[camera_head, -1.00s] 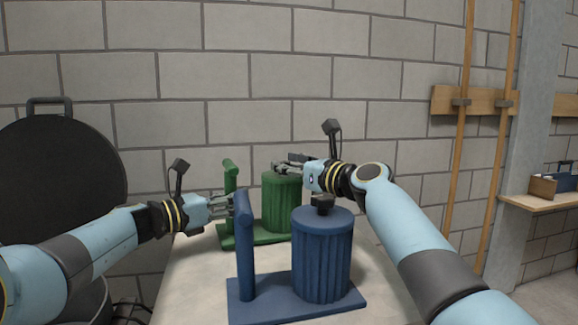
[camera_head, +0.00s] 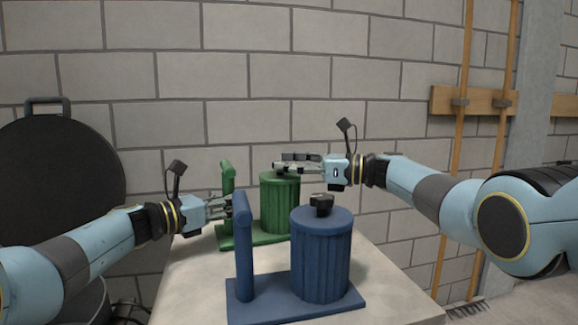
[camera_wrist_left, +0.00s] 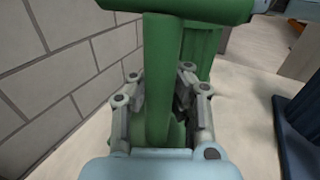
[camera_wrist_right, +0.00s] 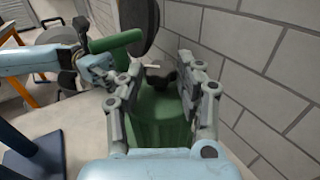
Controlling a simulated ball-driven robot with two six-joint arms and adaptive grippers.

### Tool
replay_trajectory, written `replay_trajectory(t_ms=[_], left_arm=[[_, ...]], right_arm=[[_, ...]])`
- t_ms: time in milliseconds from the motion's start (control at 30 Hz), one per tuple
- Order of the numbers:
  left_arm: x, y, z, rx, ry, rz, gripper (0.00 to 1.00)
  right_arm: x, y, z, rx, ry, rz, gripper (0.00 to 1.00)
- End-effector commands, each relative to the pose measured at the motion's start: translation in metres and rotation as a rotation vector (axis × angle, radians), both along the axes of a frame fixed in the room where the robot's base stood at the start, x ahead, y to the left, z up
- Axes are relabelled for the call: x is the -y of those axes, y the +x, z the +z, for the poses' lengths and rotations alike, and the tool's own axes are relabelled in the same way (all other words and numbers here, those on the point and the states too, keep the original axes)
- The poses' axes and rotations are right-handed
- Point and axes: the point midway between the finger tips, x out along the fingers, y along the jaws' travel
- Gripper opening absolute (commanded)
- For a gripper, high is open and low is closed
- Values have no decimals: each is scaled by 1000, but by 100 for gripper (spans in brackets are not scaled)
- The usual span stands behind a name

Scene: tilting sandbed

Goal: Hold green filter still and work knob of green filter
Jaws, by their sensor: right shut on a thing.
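The green filter (camera_head: 280,205), a ribbed can with an upright handle post (camera_wrist_left: 160,75) on a flat base, stands on the far part of the pale table. My right gripper (camera_head: 288,164) reaches in level from the right over the can's lid. It is shut on the dark knob (camera_wrist_right: 160,76), which shows between its fingers in the right wrist view and is mostly hidden in the head view. My left gripper (camera_head: 226,204) has its fingers on both sides of the green post, below its top bar, and looks shut on it.
A similar blue filter (camera_head: 321,260) with a dark knob (camera_head: 321,204) and a blue post (camera_head: 243,250) stands in front, close to both arms. A block wall (camera_head: 330,70) rises behind. A round black pan-like thing (camera_head: 60,165) is at the left.

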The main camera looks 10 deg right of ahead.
Motion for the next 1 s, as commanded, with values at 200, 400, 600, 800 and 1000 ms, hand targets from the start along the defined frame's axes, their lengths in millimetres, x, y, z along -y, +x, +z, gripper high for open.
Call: replay_trajectory(t_ms=[200, 400, 600, 800, 1000], left_arm=[[-6, 1, -5, -7, 6, 11, 0], [-6, 1, -5, -7, 6, 11, 0], [-6, 1, -5, -6, 6, 10, 0], [-4, 1, -3, -5, 4, 6, 0], [-2, 0, -2, -3, 3, 4, 0]], right_arm=[[7, 0, -3, -4, -2, 13, 4], [6, 0, -3, -4, -1, 16, 4], [6, 0, -3, -4, -1, 16, 44], [4, -1, -1, -2, 1, 19, 57], [4, -1, -1, -1, 1, 20, 57]])
